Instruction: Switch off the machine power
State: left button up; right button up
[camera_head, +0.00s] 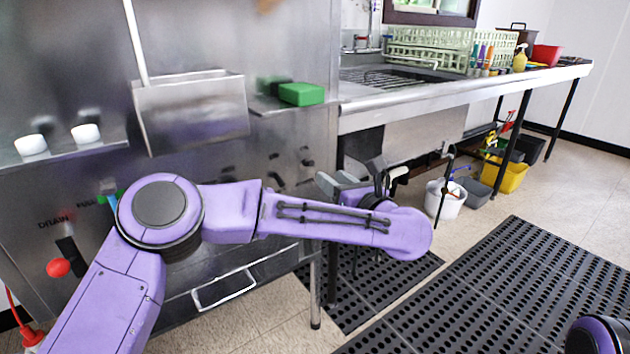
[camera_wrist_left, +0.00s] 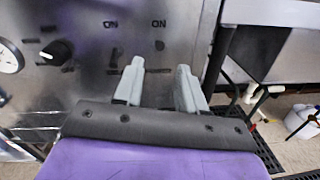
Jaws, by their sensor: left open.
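The steel machine (camera_head: 60,120) fills the left of the head view. Its front carries small dark controls (camera_head: 307,162) just above my left gripper (camera_head: 350,180). In the left wrist view, two "ON" labels (camera_wrist_left: 158,23) are on the steel panel (camera_wrist_left: 85,85), with small dark marks below them. A black knob (camera_wrist_left: 57,52) is to their left. My left gripper (camera_wrist_left: 160,68) is open and empty, its two grey fingers pointing at the panel below the labels. The fingers hide part of the panel. I cannot tell whether they touch it or how the switches are set.
A red knob (camera_head: 58,267) and a "DRAIN" label are low on the machine's left. A green block (camera_head: 301,94) sits on its ledge. A steel counter (camera_head: 460,90) extends right, with a white bucket (camera_head: 445,199) below. Black mats (camera_head: 510,290) cover the floor.

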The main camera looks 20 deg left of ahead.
aim_at(313, 165)
pick_arm(q)
jog(key=b+x, duration=0.1)
jog(key=x, duration=0.7)
jog(key=shift+w+a+f, duration=0.1)
jog(key=shift+w+a, duration=0.1)
jog(key=shift+w, duration=0.05)
grip_shut()
